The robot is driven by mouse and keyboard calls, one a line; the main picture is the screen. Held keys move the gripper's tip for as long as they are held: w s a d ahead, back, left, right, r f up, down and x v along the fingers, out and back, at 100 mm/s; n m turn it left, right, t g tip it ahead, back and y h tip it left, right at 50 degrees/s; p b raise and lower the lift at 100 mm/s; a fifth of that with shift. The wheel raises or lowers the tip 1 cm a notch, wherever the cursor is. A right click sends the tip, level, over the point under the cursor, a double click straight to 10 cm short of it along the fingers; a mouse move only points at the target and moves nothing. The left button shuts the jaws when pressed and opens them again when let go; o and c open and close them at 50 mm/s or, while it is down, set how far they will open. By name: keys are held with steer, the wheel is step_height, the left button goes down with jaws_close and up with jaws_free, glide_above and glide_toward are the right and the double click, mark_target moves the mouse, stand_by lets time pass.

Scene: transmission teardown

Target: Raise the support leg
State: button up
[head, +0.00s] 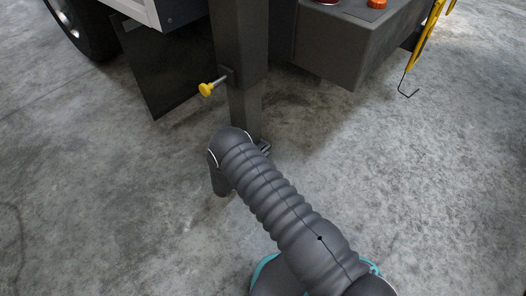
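The support leg (240,50) is a dark grey square post standing upright at the top centre. A narrower inner tube (245,112) comes out of its lower end and reaches down behind my arm. A yellow-knobbed pin (206,89) sticks out from the left side of the leg, on a metal shaft that meets the post. My arm, in a dark ribbed sleeve, reaches up from the lower right and bends down in front of the leg's foot. My gripper is not visible. A small dark part shows beside the tube's base; I cannot tell what it is.
A grey box (345,50) with red and orange fittings (376,3) hangs right of the leg. A dark mud flap (160,65) and a tyre (80,30) are at the left. A yellow crank (428,40) hangs at the right. The concrete floor is open on both sides.

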steer(key=shift+w+d, duration=0.15)
steer(key=shift+w, duration=0.1)
jaws_close()
step_height(320, 180, up, 28)
steer(key=f+p, duration=0.1)
steer(key=p, duration=0.7)
glide_above(248, 110)
steer(key=s+d, duration=0.1)
steer(key=d, duration=0.4)
steer(key=shift+s+r, duration=0.1)
steer(key=shift+r, duration=0.15)
